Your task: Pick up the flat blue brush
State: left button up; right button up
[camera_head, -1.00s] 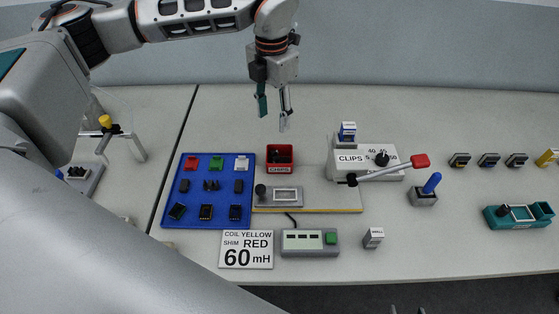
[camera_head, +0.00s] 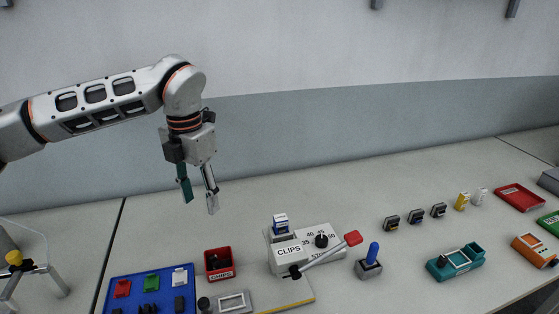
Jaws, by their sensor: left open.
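My left gripper (camera_head: 200,200) hangs open and empty above the back left of the table, with one teal finger and one grey finger pointing down. I cannot tell for sure which thing is the flat blue brush. A small dark block with a blue mark (camera_head: 416,216) lies between a yellow-marked block (camera_head: 391,222) and a pale-marked block (camera_head: 438,210), far to the right of the gripper. A blue handle (camera_head: 373,252) stands upright on a grey block (camera_head: 368,270). A blue and white piece (camera_head: 281,223) sits on the CLIPS device. My right gripper is out of view.
The CLIPS device (camera_head: 289,262) has a red-tipped lever (camera_head: 353,238). A red CHIPS box (camera_head: 220,273) and blue tray (camera_head: 132,307) are front left. A teal holder (camera_head: 440,271), red tray (camera_head: 520,196) and orange device (camera_head: 534,250) are right. The table's back strip is clear.

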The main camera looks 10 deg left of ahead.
aim_at(370, 263)
jog(key=k+l, duration=0.65)
jog(key=k, duration=0.25)
